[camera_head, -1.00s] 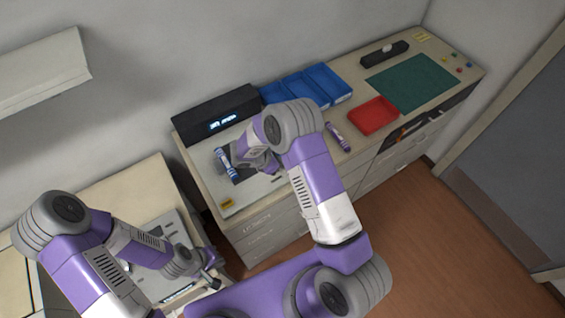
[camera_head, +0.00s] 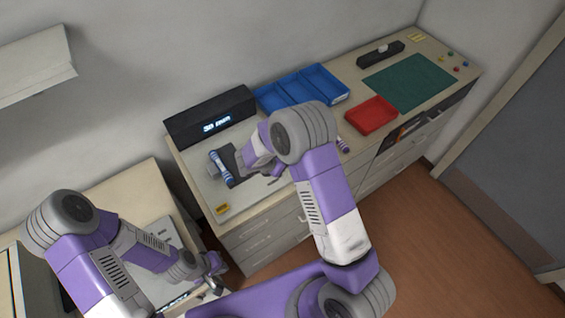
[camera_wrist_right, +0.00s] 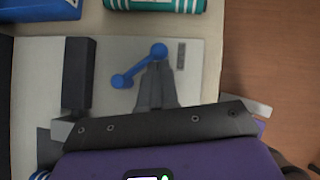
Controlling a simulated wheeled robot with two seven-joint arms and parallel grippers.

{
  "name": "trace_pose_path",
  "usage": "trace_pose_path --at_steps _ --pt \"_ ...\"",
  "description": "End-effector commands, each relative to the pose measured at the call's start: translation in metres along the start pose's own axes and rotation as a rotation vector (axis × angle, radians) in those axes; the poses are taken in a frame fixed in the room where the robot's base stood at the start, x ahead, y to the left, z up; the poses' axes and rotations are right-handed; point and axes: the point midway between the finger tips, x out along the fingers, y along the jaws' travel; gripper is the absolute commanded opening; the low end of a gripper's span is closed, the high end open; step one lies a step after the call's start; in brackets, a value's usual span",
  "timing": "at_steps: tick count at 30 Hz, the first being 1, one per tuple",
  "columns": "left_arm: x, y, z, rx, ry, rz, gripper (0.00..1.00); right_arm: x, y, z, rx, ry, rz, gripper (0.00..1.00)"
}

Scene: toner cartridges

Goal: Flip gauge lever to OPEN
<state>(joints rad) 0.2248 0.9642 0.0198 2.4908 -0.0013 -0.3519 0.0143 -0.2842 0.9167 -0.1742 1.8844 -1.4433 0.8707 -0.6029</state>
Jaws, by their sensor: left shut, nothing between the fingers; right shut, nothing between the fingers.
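The blue gauge lever (camera_wrist_right: 139,66) shows in the right wrist view, with a round blue knob at each end, on a light plate (camera_wrist_right: 196,92). My right gripper (camera_wrist_right: 159,64) is shut and empty, its fingertips right at the lever's upper end; I cannot tell whether they touch. In the head view my right arm hides the lever and the right fingertips. The gauge's black display box (camera_head: 211,117) reads about 30 mm. A blue-and-white cartridge (camera_head: 222,168) lies on the gauge. My left gripper (camera_head: 217,282) is shut and empty, low over the left side cabinet.
A teal-and-white striped cartridge (camera_wrist_right: 155,5) lies beyond the plate. A dark block (camera_wrist_right: 77,73) stands left of the lever. Blue bins (camera_head: 302,88), a red tray (camera_head: 371,115) and a green mat (camera_head: 408,82) occupy the bench to the right.

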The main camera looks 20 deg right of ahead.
Motion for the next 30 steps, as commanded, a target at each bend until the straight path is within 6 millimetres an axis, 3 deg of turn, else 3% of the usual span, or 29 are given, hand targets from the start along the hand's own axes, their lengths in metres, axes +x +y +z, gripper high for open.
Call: trace_pose_path --at_steps 12,17,20,30 --pt "0.002 -0.001 0.0 0.0 0.0 0.0 0.0 -0.01 0.007 -0.011 -0.001 0.0 0.0 0.0" --pt "0.002 -0.001 0.0 0.0 0.0 0.0 0.0 -0.023 0.008 -0.021 0.0 0.001 0.001 0.0" --pt "0.002 -0.001 0.0 0.0 0.0 0.0 0.0 -0.038 0.01 -0.033 0.002 0.0 0.0 0.0" --pt "0.005 -0.002 0.0 0.0 0.0 0.0 0.0 -0.112 0.011 -0.031 0.005 0.0 -0.001 0.0"
